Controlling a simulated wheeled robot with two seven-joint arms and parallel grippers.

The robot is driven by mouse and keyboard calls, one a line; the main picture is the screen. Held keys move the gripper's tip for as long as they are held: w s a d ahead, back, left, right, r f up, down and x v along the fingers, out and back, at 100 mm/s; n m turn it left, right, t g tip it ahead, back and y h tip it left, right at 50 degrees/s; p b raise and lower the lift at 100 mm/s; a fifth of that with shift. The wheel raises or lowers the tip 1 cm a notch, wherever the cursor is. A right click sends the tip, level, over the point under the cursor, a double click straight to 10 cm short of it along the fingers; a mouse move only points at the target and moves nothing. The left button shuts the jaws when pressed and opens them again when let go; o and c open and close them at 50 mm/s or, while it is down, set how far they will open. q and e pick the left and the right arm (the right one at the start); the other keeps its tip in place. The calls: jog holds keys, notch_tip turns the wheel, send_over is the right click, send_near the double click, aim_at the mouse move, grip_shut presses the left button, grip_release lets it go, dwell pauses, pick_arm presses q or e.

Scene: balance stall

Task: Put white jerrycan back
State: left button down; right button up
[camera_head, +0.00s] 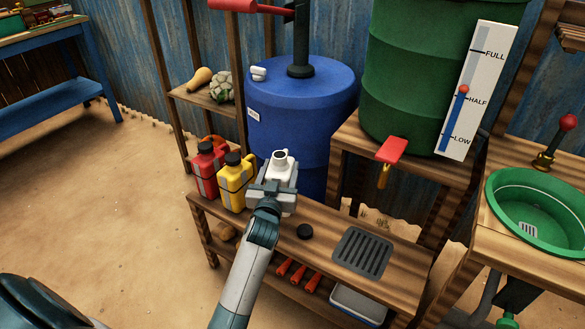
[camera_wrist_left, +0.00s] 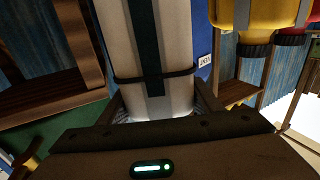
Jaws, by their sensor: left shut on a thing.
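The white jerrycan (camera_head: 283,166) is upright with its round mouth open, at the left part of the wooden bench (camera_head: 330,228), right of the yellow jerrycan. My left gripper (camera_head: 273,189) is shut on its near side. I cannot tell whether its base touches the bench. In the left wrist view the white jerrycan (camera_wrist_left: 175,45), with a dark strap, fills the space between the fingers. A black cap (camera_head: 304,231) lies on the bench. My right gripper is not in view.
The yellow jerrycan (camera_head: 234,185) and red jerrycan (camera_head: 206,172) stand capped at the bench's left end. A blue barrel (camera_head: 315,120) stands behind. A dark grate (camera_head: 362,252) lies below the red tap (camera_head: 392,150) of the green tank (camera_head: 415,80). A green basin (camera_head: 500,218) is at right.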

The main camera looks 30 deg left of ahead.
pick_arm(q)
jog(key=a+f, duration=0.2)
jog(key=a, duration=0.3)
jog(key=shift+s+a+f, duration=0.15)
jog(key=shift+s+f, duration=0.15)
jog(key=shift+f, duration=0.1)
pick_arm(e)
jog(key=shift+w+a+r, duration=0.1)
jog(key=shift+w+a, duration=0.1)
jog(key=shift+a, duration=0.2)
pick_arm(q)
notch_tip(320, 180, down, 4)
jog(key=shift+b, duration=0.7)
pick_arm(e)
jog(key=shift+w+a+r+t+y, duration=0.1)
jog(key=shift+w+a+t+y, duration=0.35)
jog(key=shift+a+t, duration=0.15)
pick_arm(q)
jog(key=c, duration=0.6)
grip_release()
jog(key=shift+f, duration=0.25)
jog(key=shift+s, duration=0.1)
jog(key=shift+s+r, duration=0.1)
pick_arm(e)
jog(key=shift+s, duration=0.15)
